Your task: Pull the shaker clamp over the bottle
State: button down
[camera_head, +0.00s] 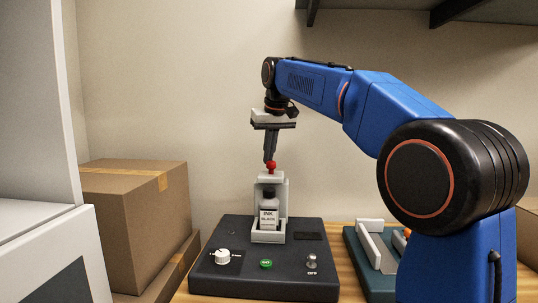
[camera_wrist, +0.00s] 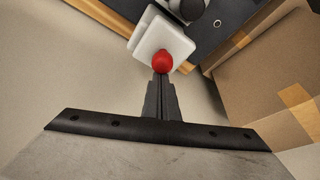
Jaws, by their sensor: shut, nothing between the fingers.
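The ink bottle (camera_head: 269,214), dark with a white label, stands upright in the white holder of the shaker. The shaker clamp (camera_head: 271,177) is a white block above the bottle with a red knob (camera_head: 271,167) on top. The clamp also shows from above in the wrist view (camera_wrist: 150,36), with its red knob (camera_wrist: 162,61). My gripper (camera_head: 270,160) is shut and points down just above the red knob. In the wrist view its fingertips (camera_wrist: 161,77) are together right at the knob's edge; I cannot tell whether they touch it.
The dark shaker base (camera_head: 210,270) carries a white dial (camera_head: 223,256), a green button (camera_head: 266,263) and a metal toggle switch (camera_head: 312,260). Cardboard boxes (camera_head: 125,225) stand to the left. A teal fixture with white blocks (camera_head: 370,270) sits to the right.

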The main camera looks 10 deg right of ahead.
aim_at(267, 176)
jog(key=s, duration=0.2)
jog(key=s+a, duration=0.1)
jog(key=s, duration=0.1)
jog(key=shift+s+a, duration=0.2)
jog(key=shift+s, duration=0.15)
jog(key=shift+f, duration=0.1)
